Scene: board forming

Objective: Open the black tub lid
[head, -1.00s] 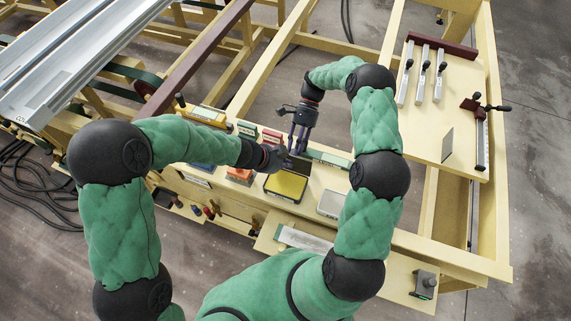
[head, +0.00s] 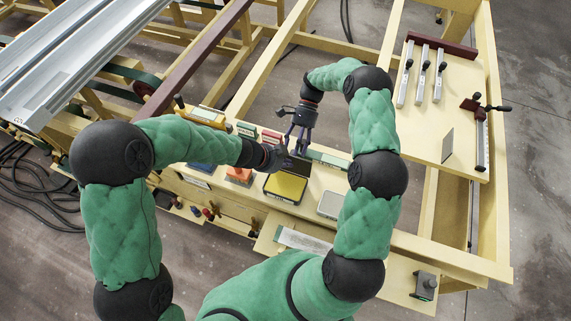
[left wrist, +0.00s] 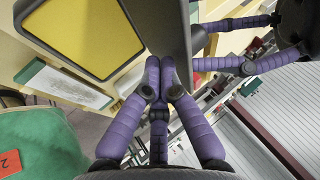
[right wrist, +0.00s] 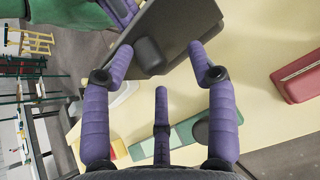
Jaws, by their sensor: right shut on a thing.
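The black tub (head: 285,187) stands on the bench in the head view with its yellow inside showing. Its yellow face and dark rim (left wrist: 82,30) fill the upper left of the left wrist view. The dark lid is raised at the tub's far side; it is a slab in the left wrist view (left wrist: 165,22) and in the right wrist view (right wrist: 175,30). My right gripper (head: 298,146) is shut on the lid, fingers either side of its rounded tab (right wrist: 150,56). My left gripper (head: 281,155) has its fingertips together beside the lid's edge; contact is unclear.
An orange box (head: 239,175) and a blue box (head: 202,167) stand left of the tub, and a pale grey box (head: 330,204) stands right. A green-and-white case (head: 328,159) and red boxes (head: 271,136) lie behind. Both hands are close together.

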